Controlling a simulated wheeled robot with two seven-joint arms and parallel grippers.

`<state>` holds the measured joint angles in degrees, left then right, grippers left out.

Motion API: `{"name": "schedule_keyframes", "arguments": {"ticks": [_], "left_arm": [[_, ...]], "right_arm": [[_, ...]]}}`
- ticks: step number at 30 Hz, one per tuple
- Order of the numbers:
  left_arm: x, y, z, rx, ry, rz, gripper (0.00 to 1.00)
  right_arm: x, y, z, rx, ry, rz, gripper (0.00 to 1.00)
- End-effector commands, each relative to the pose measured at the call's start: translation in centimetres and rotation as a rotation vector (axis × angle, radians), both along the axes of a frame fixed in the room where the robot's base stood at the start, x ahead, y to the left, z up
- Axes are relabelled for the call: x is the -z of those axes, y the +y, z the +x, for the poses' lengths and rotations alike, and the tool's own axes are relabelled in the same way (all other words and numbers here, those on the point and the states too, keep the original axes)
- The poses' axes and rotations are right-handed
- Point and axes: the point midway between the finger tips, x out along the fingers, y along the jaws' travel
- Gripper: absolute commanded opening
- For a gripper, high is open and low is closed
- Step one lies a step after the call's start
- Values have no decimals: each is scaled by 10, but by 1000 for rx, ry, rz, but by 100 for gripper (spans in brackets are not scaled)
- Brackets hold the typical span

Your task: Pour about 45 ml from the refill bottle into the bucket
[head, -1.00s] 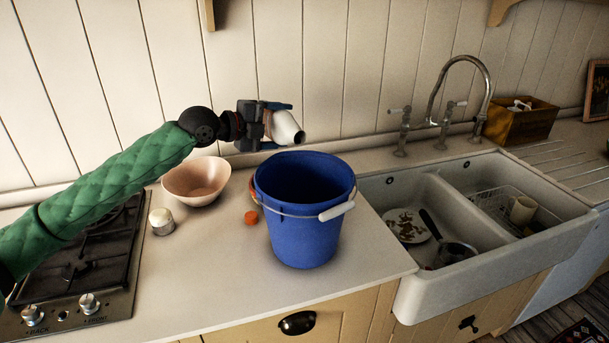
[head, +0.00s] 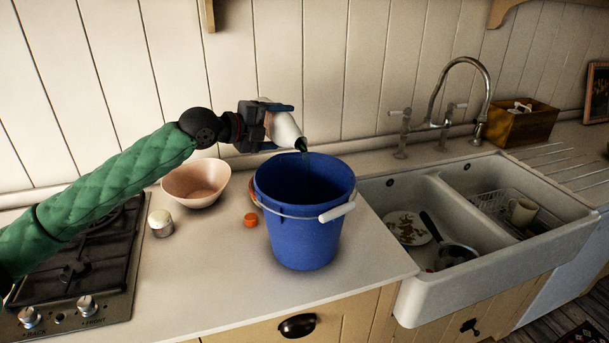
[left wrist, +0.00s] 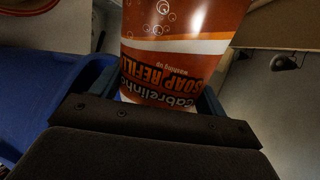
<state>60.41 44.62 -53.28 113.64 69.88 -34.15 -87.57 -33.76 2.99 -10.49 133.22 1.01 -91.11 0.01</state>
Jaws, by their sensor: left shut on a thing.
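The refill bottle (head: 284,129) is tilted well over, its white end pointing down and right above the bucket's back left rim. Something dark green, which looks like liquid, shows at its mouth and just below it. My left gripper (head: 273,127) is shut around the bottle. In the left wrist view the bottle's orange-brown "SOAP REFILL" label (left wrist: 180,60) is upside down between the fingers. The blue bucket (head: 304,225) stands upright on the counter; it also shows in the left wrist view (left wrist: 40,100). Its inside is dark, so I cannot see any level. My right gripper is not in view.
An orange cap (head: 251,220) lies left of the bucket. A pinkish bowl (head: 196,190) and a small white-lidded jar (head: 160,222) stand further left, near the hob (head: 75,270). The double sink (head: 400,270), holding dishes, is right of the bucket. An orange thing is partly hidden behind the bucket.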

Motion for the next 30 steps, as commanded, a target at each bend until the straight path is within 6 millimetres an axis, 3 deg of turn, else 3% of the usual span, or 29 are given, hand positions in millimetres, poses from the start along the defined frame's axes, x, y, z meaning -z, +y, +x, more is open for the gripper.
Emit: {"name": "schedule_keyframes", "arguments": {"ticks": [30], "left_arm": [[0, 0, 0, 0, -8, 4, 42]], "right_arm": [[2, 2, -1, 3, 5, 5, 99]]}}
